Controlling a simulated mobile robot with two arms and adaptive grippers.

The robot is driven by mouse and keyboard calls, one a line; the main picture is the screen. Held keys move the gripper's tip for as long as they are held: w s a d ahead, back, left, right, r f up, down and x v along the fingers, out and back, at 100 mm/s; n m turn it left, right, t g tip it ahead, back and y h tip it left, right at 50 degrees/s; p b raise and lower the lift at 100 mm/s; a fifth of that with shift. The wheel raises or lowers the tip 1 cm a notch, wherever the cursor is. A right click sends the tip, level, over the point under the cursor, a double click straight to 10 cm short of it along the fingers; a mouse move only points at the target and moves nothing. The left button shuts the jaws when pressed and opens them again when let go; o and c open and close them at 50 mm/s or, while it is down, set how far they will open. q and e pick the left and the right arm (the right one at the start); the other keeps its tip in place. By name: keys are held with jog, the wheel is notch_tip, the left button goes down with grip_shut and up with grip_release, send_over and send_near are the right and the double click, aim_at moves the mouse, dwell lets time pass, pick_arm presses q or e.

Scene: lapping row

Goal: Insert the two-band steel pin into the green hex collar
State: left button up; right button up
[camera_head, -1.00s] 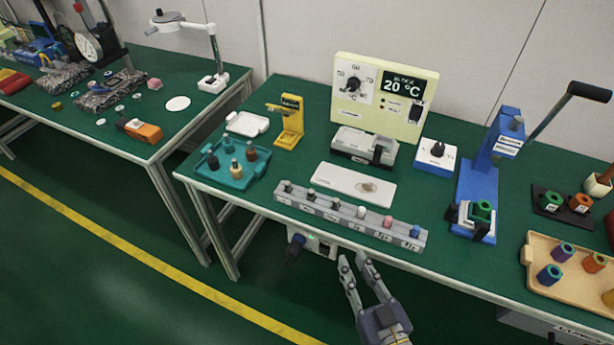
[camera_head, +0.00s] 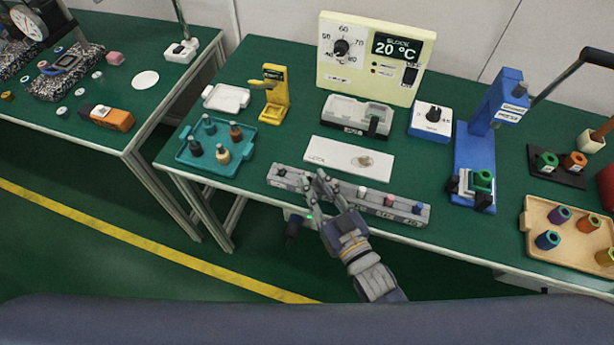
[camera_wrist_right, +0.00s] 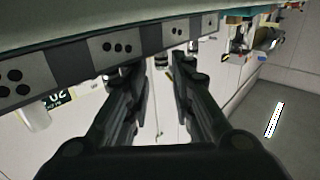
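The green hex collar (camera_head: 483,179) sits in the dark holder at the foot of the blue press. Another green piece (camera_head: 546,160) stands on a black stand to its right. My right gripper (camera_head: 315,181) is at the grey pin rack (camera_head: 403,208), over its left-middle part. In the wrist view its two fingers (camera_wrist_right: 154,68) are apart, with a small banded pin (camera_wrist_right: 161,62) showing between them near the two-dot label. I cannot count that pin's bands or tell whether the fingers touch it. My left gripper is not in view.
A teal tray (camera_head: 185,158) with several pegs stands left of the rack. A white plate (camera_head: 325,152) lies behind it. The blue press (camera_head: 475,150) and a tan tray (camera_head: 535,222) of coloured collars are to the right.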

aim_at(307, 174)
jog(key=x, duration=0.4)
jog(key=shift+a, duration=0.15)
jog(key=shift+c, duration=0.6)
grip_shut()
